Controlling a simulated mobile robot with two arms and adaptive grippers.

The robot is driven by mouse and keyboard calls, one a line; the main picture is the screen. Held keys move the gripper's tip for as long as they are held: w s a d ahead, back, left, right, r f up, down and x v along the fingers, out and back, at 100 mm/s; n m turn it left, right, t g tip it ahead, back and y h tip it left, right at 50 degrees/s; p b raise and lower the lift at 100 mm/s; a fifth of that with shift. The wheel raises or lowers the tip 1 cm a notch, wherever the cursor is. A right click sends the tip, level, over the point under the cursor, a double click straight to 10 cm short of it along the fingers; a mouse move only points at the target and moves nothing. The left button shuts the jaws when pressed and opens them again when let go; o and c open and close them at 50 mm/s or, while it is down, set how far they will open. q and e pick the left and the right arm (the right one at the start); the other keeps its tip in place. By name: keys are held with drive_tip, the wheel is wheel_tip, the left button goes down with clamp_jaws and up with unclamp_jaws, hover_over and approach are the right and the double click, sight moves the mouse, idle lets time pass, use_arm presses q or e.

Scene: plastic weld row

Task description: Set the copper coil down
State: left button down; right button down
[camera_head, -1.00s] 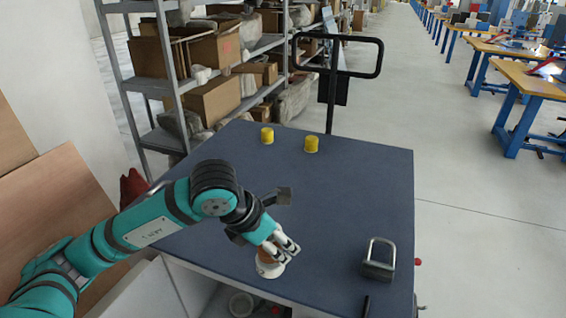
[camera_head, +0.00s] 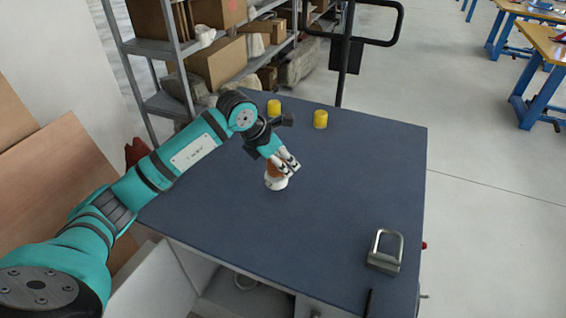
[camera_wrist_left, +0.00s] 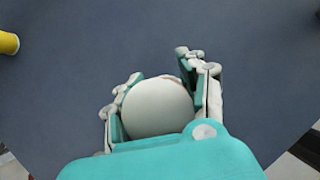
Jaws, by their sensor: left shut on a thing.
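My left gripper (camera_head: 286,166) is shut on the copper coil (camera_head: 275,180), a small spool with white ends and a copper-brown middle. The coil is over the middle-left of the dark blue table top (camera_head: 330,210). I cannot tell for sure whether its base touches the surface. In the left wrist view the coil's round white end (camera_wrist_left: 157,107) sits between the two fingers (camera_wrist_left: 160,100), which hide its sides. My right gripper is not in view.
Two yellow cylinders (camera_head: 274,107) (camera_head: 320,119) stand at the back of the table. A metal shackle-like block (camera_head: 385,251) stands at the front right, with a dark rod (camera_head: 368,302) near the edge.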

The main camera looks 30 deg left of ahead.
use_arm(q)
drive_tip(key=shift+w+a, duration=0.25)
drive_tip(key=shift+w, duration=0.3)
wheel_tip(320, 180, down, 3)
drive_tip(key=shift+r+p, duration=0.2)
drive_tip(key=shift+p, duration=0.5)
drive_tip(key=shift+f, duration=0.4)
drive_tip(key=shift+f, duration=0.1)
drive_tip(key=c, duration=0.7)
unclamp_jaws()
